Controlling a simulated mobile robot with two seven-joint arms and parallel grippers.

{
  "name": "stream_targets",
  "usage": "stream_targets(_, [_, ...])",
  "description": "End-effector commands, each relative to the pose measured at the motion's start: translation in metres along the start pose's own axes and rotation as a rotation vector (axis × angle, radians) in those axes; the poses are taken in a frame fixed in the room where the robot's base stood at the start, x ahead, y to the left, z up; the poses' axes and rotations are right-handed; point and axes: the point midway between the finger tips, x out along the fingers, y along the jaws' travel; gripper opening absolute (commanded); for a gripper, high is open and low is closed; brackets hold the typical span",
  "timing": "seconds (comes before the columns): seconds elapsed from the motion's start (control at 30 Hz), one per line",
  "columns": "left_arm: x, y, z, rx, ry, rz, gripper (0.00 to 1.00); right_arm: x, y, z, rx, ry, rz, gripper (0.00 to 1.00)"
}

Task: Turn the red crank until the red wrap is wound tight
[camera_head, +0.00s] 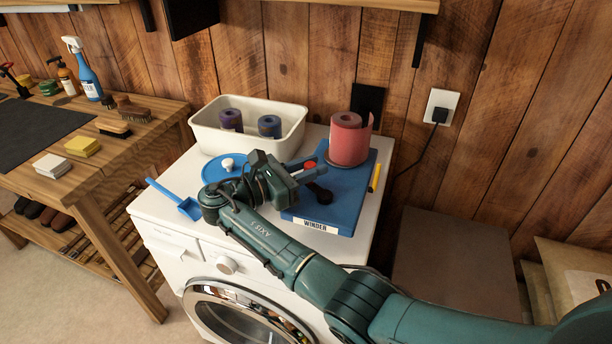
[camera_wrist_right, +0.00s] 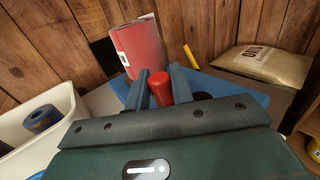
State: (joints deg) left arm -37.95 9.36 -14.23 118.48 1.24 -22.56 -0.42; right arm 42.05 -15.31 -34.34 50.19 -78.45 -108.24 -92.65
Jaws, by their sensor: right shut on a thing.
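The red wrap (camera_head: 347,140) stands upright at the back of the blue winder (camera_head: 352,196), with a flap of it standing off the roll at the right. The wrap also shows in the right wrist view (camera_wrist_right: 138,48). The winder lies on the white washing machine. My right gripper (camera_head: 309,171) is over the front of the winder, shut on the red crank knob (camera_wrist_right: 162,88), which sits between its two fingers in the right wrist view. A dark round part of the crank (camera_head: 319,194) shows just below the fingers. My left gripper is not in view.
A white bin (camera_head: 206,142) with two dark rolls stands behind my right wrist. A blue lid (camera_head: 215,169) and a blue scoop (camera_head: 186,207) lie left of it. A yellow marker (camera_head: 375,178) lies right of the winder. A black cord hangs from the wall outlet (camera_head: 441,107).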

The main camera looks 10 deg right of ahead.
Motion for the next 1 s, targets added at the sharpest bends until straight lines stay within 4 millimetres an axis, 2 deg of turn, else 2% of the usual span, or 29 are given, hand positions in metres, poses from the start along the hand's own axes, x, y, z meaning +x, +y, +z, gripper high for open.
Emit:
stream_targets(0.33, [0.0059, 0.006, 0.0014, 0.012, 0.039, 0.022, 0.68, 0.0084, 0.0007, -0.0016, 0.001, -0.003, -0.159, 0.0])
stream_targets(0.9, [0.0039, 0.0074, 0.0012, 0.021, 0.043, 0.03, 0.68, 0.0103, 0.0001, -0.0005, -0.001, -0.002, -0.192, 0.0])
stream_targets(0.93, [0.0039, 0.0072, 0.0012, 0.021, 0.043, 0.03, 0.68, 0.0103, 0.0001, -0.0005, -0.001, -0.002, -0.192, 0.24])
stream_targets(1.0, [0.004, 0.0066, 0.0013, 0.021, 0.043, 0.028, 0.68, 0.0103, 0.0001, -0.0005, -0.001, -0.002, -0.192, 0.29])
